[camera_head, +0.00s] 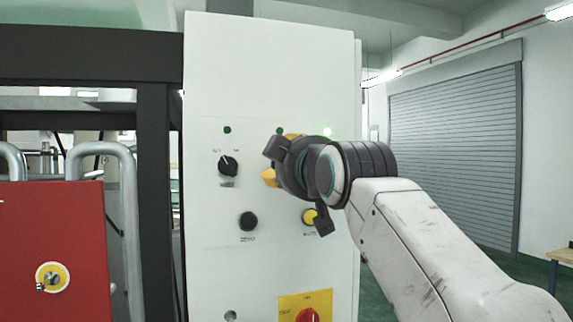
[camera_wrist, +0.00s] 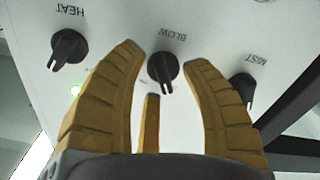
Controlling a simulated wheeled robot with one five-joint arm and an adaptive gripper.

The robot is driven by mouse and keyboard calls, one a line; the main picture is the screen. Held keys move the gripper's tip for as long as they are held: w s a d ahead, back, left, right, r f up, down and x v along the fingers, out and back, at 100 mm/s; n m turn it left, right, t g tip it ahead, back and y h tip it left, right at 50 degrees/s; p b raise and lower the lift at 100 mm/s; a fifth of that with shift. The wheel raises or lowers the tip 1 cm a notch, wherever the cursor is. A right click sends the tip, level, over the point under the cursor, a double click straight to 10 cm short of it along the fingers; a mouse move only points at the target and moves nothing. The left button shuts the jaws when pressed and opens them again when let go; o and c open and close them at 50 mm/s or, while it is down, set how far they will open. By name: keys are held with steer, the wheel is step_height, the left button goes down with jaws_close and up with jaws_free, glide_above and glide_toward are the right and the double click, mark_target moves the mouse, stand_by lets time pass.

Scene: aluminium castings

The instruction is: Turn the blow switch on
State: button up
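The blow switch (camera_wrist: 163,67) is a round black knob with a raised grip, on a white panel (camera_head: 270,70) under the label BLOW. In the wrist view its narrow end points down toward my gripper. My gripper (camera_wrist: 166,58) is open, with yellow fingers on the left and right of the knob and a third below it. Gaps show between the side fingers and the knob; whether any finger touches is unclear. In the head view my gripper (camera_head: 270,160) is at the panel and hides the blow switch.
The HEAT knob (camera_wrist: 68,48) and MIST knob (camera_wrist: 244,88) flank the blow switch. A green lamp (camera_wrist: 75,91) glows near HEAT. A red box (camera_head: 55,245) stands left.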

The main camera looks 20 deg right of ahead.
jaws_close()
steer(key=shift+m, duration=0.3)
steer(key=m, duration=1.1)
steer(key=shift+f+b, duration=0.3)
steer(key=shift+b, duration=0.05)
steer(key=shift+m, duration=0.3)
stand_by(0.4)
steer(key=shift+o, duration=0.4)
jaws_free()
steer(key=shift+r, duration=0.1)
